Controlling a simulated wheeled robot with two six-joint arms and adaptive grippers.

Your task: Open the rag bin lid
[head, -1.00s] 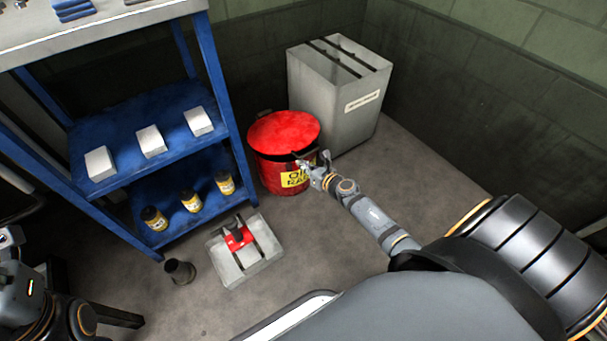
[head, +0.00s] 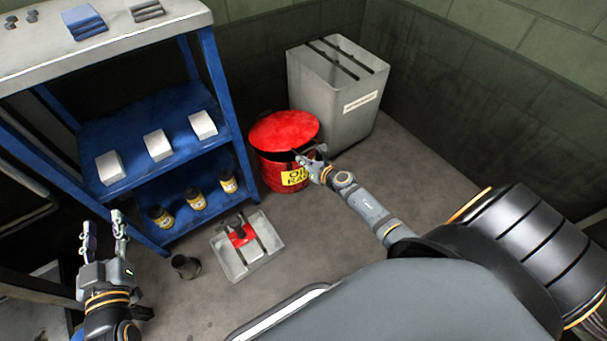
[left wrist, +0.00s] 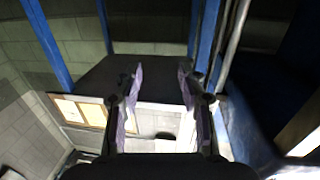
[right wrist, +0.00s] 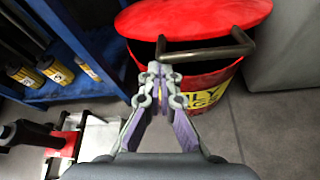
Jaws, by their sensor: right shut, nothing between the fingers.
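The red rag bin (head: 270,172) stands on the floor with its round red lid (head: 285,130) on top and a yellow label on its front. In the right wrist view the lid (right wrist: 180,16) has a dark bar handle (right wrist: 205,50) at its near edge. A dark gap shows under the front of the lid; I cannot tell if it is raised. My right gripper (head: 308,156) is shut and empty, just in front of the bin; in the right wrist view its tips (right wrist: 160,72) appear just below the handle. My left gripper (head: 104,222) is open and empty, far left of the bin.
A grey box (head: 325,95) with a slotted top stands right behind the bin. A blue shelf (head: 150,118) with white boxes and yellow-labelled jars is to its left. A grey tray (head: 262,262) with a red part and a dark cup (head: 186,267) are on the floor.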

